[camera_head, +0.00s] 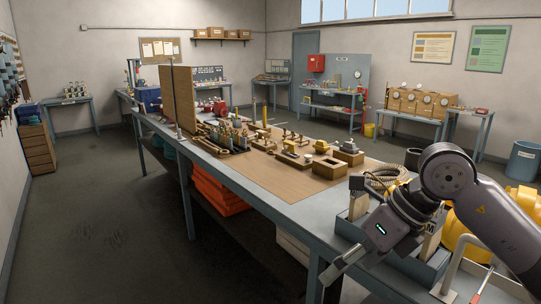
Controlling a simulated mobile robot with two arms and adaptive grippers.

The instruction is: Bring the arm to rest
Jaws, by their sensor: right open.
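My right arm comes in from the lower right, dark grey with a rounded joint. My right gripper (388,279) hangs at its end, low over the near right end of the long workbench (270,195), with its fingers spread apart. I see nothing between the fingers. The gripper is in front of a grey open bin (425,268) at the bench end, and partly hides it. Whether it touches the bin or bench I cannot tell. My left gripper is not in view.
A brown mat (290,180) on the bench carries several small wooden and brass pieces. A coiled rope (386,176) lies beside my arm, and yellow objects (462,235) stand behind it. Orange crates (218,190) sit below the bench. The floor at left is clear.

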